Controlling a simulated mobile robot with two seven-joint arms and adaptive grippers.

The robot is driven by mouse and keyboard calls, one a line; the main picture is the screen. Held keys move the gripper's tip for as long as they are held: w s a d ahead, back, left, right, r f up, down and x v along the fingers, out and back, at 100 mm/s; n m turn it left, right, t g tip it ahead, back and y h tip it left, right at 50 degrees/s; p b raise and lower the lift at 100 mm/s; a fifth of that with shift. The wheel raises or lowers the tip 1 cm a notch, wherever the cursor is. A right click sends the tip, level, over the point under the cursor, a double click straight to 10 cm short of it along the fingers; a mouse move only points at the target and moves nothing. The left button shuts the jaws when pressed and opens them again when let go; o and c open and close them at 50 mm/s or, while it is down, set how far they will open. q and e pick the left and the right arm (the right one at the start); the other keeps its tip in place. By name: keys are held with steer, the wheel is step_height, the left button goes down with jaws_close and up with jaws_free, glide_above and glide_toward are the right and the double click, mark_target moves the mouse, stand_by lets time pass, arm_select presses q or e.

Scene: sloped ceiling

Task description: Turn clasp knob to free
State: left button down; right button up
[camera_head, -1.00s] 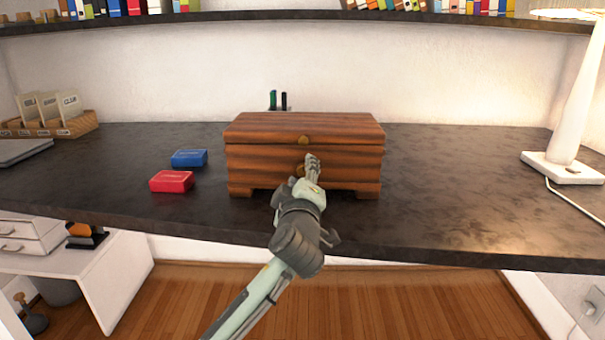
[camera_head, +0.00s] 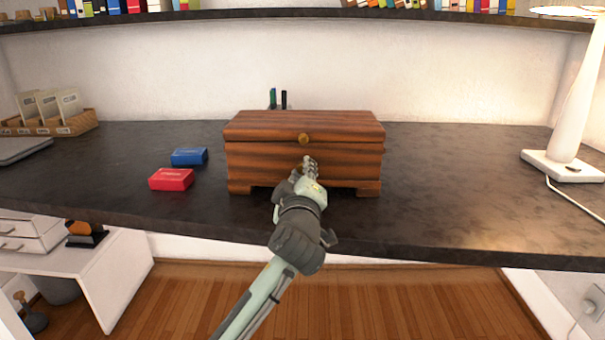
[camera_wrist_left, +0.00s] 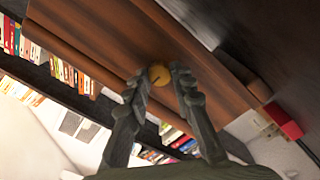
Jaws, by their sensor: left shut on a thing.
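A brown wooden chest (camera_head: 255,160) stands shut on the dark desk, with a round brass knob (camera_head: 304,138) on its upper front. My left gripper (camera_head: 305,164) is at the middle of the chest's front, just below that knob. In the left wrist view a round brass clasp knob (camera_wrist_left: 159,74) with a dark slot sits between the fingertips of my left gripper (camera_wrist_left: 158,80), which is shut on it. In the head view the gripper mostly hides this lower knob. My right gripper is not in view.
A blue box (camera_head: 189,156) and a red box (camera_head: 171,179) lie left of the chest. A white lamp (camera_head: 565,165) stands at the right, and a card tray (camera_head: 70,124) at the far left. The desk (camera_head: 450,190) is clear between chest and lamp.

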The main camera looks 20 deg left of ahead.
arm_select(q)
steer(key=shift+m, duration=1.6)
steer(key=m+p, duration=0.2)
steer(key=m, duration=0.2)
steer(key=shift+m+p, duration=0.3)
steer(key=shift+p, duration=0.1)
steer(key=m+p, duration=0.1)
steer(key=m, duration=0.2)
steer(key=shift+m, duration=0.3)
steer(key=m, duration=0.2)
steer(key=shift+m, duration=0.3)
steer(key=shift+f+m, duration=0.1)
steer(key=shift+m, duration=1.3)
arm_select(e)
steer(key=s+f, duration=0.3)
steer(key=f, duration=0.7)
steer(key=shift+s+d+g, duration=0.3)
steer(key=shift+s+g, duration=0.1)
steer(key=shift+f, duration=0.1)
arm_select(q)
steer(key=c, duration=1.3)
jaws_free()
